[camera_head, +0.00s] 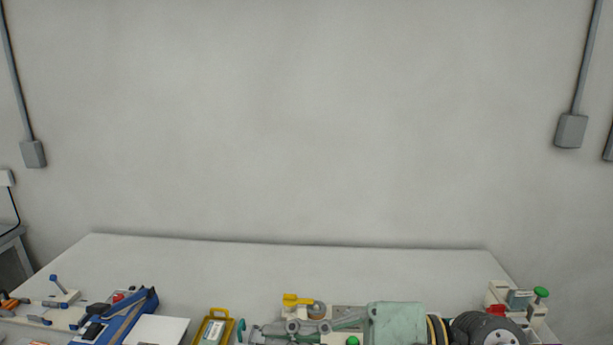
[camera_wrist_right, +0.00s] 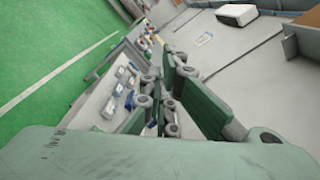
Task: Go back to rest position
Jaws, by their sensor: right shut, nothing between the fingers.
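My right gripper (camera_head: 258,331) shows low in the head view, its arm coming in from the right. Its pale green body and grey finger linkages lie sideways, with the fingers pointing left over the workbench (camera_head: 200,262). The fingers are shut with nothing seen between them. In the right wrist view, the dark green and grey finger parts (camera_wrist_right: 168,88) stand above the pale green body, and a bench with small items lies beyond them. The lower edge of the head view cuts off part of the arm. My left gripper is in neither view.
A blue device (camera_head: 122,318) and small tools stand at the bench's left. A yellow-framed tray (camera_head: 213,328) is left of the gripper. A yellow part (camera_head: 297,299) shows just behind it. A green knob (camera_head: 541,293) tops equipment at right. The bench's back strip is clear before the wall.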

